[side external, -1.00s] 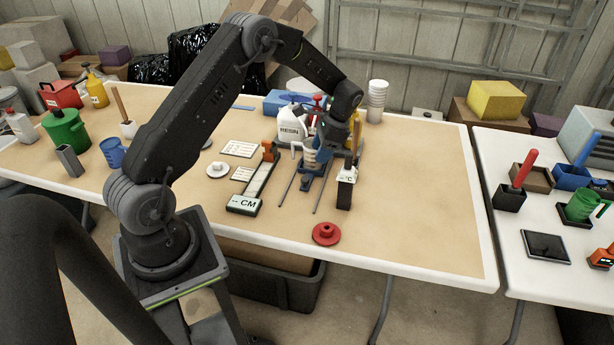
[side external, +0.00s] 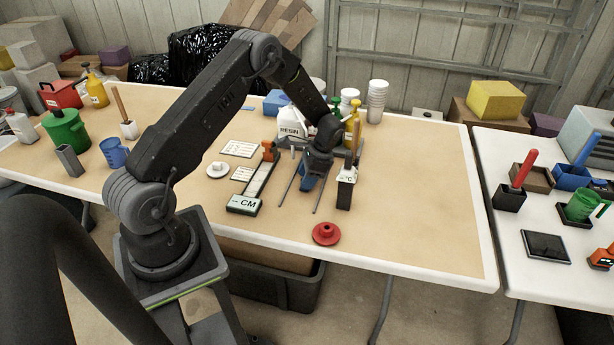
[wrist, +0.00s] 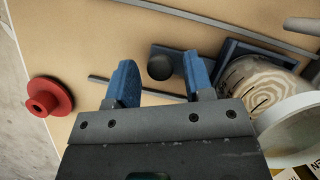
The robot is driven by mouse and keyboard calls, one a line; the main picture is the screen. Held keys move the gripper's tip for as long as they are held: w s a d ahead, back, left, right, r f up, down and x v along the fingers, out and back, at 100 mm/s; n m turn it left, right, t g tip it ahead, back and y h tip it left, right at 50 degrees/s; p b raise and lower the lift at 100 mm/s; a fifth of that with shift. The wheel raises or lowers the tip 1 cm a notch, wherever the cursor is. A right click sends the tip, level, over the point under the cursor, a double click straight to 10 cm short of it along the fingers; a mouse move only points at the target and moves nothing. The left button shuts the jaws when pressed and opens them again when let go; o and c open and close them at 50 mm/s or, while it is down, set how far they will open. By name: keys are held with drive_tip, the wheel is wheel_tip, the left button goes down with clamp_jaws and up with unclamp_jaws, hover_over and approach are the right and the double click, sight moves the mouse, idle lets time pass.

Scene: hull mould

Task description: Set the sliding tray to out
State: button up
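The sliding tray (wrist: 232,50) is dark blue in the wrist view, with a pale wood-grained round piece (wrist: 262,88) on it. A flat blue tongue with a round dark knob (wrist: 160,67) sticks out from the tray. My gripper (wrist: 159,63) is open, its two blue fingers apart, with the knob showing between them. I cannot tell whether they touch it. Thin grey rails (wrist: 118,83) run along both sides. In the side view my gripper (side external: 308,178) is low over the rails (side external: 287,190), and my wrist hides most of the tray.
A red flanged piece (side external: 326,233) lies near the table's front edge. A holder marked °C (side external: 345,190) stands close on the right, and a CM gauge (side external: 245,204) on the left. A RESIN jug (side external: 290,131) stands behind. The table's right part is clear.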

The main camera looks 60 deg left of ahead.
clamp_jaws()
drive_tip(key=s+d, duration=1)
drive_tip(key=shift+d, duration=0.15)
drive_tip(key=shift+s, duration=0.1)
drive_tip(key=shift+o, duration=0.6)
unclamp_jaws()
drive_tip(key=v, duration=1.4)
